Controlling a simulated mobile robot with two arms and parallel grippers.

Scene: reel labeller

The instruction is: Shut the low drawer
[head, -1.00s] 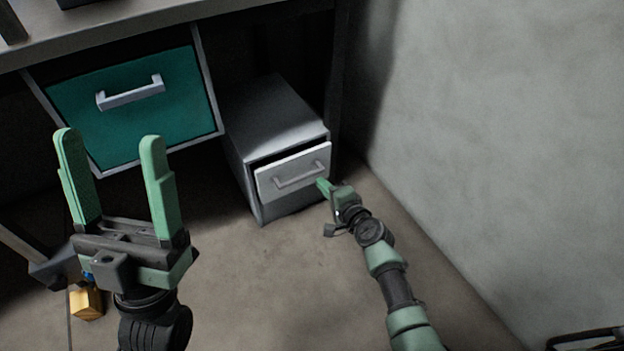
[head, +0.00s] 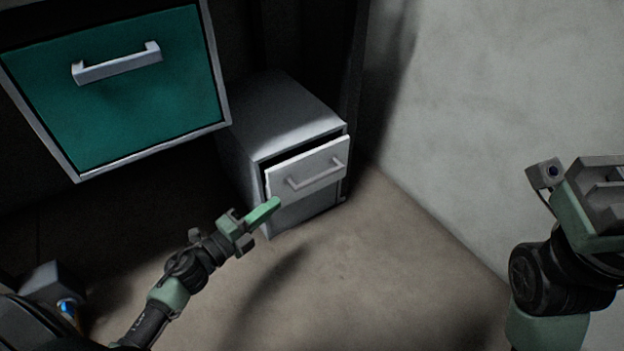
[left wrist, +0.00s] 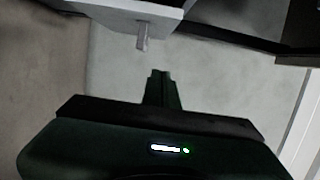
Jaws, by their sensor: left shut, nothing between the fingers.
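The low drawer (head: 318,163) has a pale front with a bar handle (head: 314,178). It stands partly out of a small grey cabinet (head: 278,112), with a dark gap above its front. My left gripper (head: 274,204) is shut and empty, its tips close to the lower left of the drawer front. I cannot tell whether they touch it. In the left wrist view, the shut fingers (left wrist: 161,90) point toward what looks like the drawer handle (left wrist: 143,37), with a gap between them. My right gripper (head: 600,195) is at the right edge, its fingers outside the picture.
A larger teal drawer (head: 125,105) with a grey handle hangs at the upper left, above and beside the cabinet. A plain grey wall (head: 500,90) rises at the right. The floor (head: 370,265) in front of the cabinet is clear.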

